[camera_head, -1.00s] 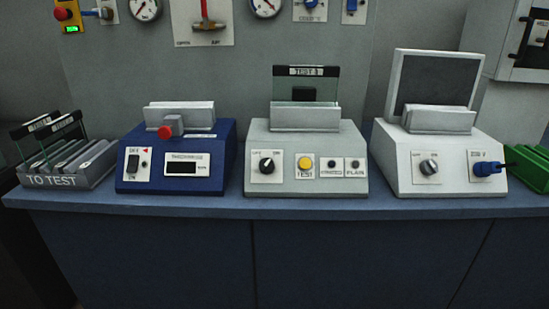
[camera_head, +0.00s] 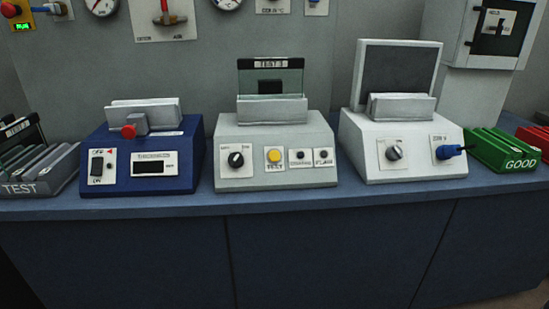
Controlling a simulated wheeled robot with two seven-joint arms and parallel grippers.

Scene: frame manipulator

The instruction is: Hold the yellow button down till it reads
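The yellow button (camera_head: 274,155) is on the sloped front of the grey-white middle tester (camera_head: 228,172), above a label that reads TEST. A dark knob (camera_head: 236,159) is to its left, and two small indicators (camera_head: 310,156) are to its right. A glass plate (camera_head: 291,77) with a black top strip marked TEST and a dark patch stands upright in the tester's slot. Neither of my grippers is in view, and nothing touches the button.
A blue thickness device (camera_head: 190,150) with a dark display stands left, and a white device (camera_head: 355,130) with a grey screen stands right. A TEST rack (camera_head: 40,188) is at far left; a green GOOD rack (camera_head: 518,164) and a red rack (camera_head: 535,136) are at right. The bench front strip is clear.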

